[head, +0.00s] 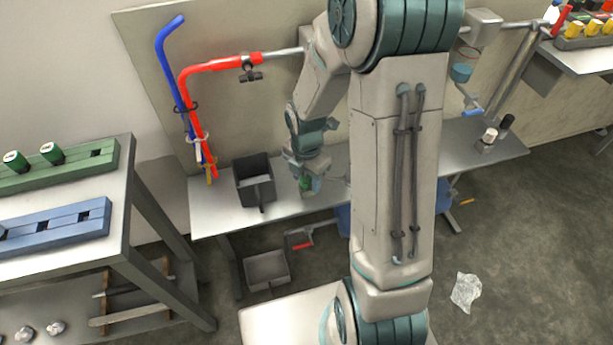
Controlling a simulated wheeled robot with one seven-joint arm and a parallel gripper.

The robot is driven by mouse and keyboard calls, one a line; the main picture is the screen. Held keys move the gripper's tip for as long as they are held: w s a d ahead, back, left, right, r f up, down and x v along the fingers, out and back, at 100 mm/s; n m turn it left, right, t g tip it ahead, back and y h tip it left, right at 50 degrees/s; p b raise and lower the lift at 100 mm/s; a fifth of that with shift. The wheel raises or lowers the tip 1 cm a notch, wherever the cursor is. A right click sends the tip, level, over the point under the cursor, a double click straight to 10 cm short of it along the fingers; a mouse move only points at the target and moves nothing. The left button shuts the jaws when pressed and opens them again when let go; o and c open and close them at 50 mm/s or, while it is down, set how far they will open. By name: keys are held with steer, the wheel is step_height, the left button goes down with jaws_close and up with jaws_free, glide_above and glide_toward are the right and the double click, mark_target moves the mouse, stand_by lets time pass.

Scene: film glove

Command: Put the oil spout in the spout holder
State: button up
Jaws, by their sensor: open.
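My gripper (309,178) is low over the metal bench at the middle, pointing down, open. It is small and partly hidden by my own arm. A small green thing (305,185) shows at its fingertips; I cannot tell whether it lies between the fingers. No part is clearly recognisable as the oil spout. A bent blue tube (172,62) and a bent red tube (203,68) with a dark valve stand against the back panel at left. Their lower ends pass ring-like clips (187,107). I cannot tell which thing is the spout holder.
A dark open box (254,170) stands on the bench (222,215) left of my gripper. A grey bin (268,270) is on the floor below. A side table with green (92,158) and blue (60,226) racks is at left. Crumpled clear plastic (466,291) lies on the floor.

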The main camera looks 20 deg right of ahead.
mark_target(306, 175)
step_height(306, 175, up, 12)
steer(key=f+p, duration=0.1)
steer(key=p, duration=0.2)
steer(key=s+r+m+t, duration=0.1)
steer(key=s+r+m, duration=0.4)
steer(key=m, duration=0.7)
steer(key=s+r+m, duration=0.4)
steer(key=s+m, duration=0.4)
steer(key=m, duration=0.5)
steer(key=shift+s+d+r+t, duration=0.15)
steer(key=shift+s+r+t, duration=0.2)
steer(key=shift+s+t, duration=0.05)
steer(key=shift+c, duration=1.3)
